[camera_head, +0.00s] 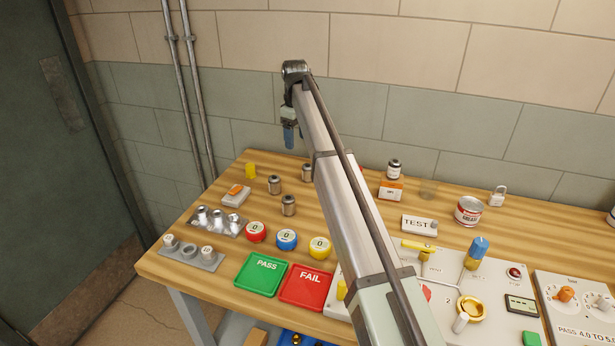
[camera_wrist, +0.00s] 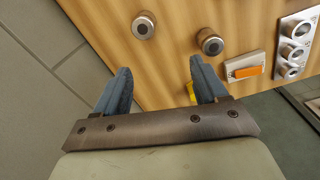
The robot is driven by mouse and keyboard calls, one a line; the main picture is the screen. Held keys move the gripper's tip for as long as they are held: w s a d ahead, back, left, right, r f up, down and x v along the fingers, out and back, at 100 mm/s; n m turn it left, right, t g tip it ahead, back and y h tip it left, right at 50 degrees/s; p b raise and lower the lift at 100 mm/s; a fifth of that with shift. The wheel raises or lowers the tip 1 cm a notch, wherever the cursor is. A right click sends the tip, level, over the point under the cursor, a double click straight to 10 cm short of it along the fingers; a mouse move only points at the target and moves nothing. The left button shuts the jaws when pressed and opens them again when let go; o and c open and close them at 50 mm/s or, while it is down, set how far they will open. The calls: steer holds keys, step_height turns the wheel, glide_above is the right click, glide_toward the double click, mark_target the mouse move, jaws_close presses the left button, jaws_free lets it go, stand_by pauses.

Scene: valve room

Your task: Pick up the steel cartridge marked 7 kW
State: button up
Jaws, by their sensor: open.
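Several small steel cartridges with dark tops stand on the wooden bench. In the head view, one is at the left (camera_head: 274,185), one is farther back beside my arm (camera_head: 307,172) and one is nearer the front (camera_head: 289,205). No 7 kW marking is legible on any of them, so I cannot tell which is which. The wrist view shows two cartridges, one at the top (camera_wrist: 143,27) and one right of it (camera_wrist: 211,43). My gripper (camera_head: 289,140) hangs above the bench's back left, near the wall. Its blue fingers (camera_wrist: 158,88) are apart and empty.
A yellow cylinder (camera_head: 250,170) stands at the back left, partly hidden by a finger in the wrist view. An orange-topped block (camera_head: 236,194), a metal rack (camera_head: 217,224) and green PASS (camera_head: 262,275) and red FAIL (camera_head: 308,287) trays lie nearby. My arm crosses the bench's middle.

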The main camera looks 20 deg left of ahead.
mark_target(308, 166)
steer(key=w+d, duration=0.2)
steer(key=d, duration=0.1)
step_height(308, 166, down, 13)
steer(key=shift+s+d+r, duration=0.1)
steer(key=shift+d, duration=0.05)
stand_by(0.6)
steer(key=shift+c, duration=0.4)
steer(key=shift+r, duration=0.1)
steer(key=c, duration=1.3)
steer(key=shift+o, duration=0.2)
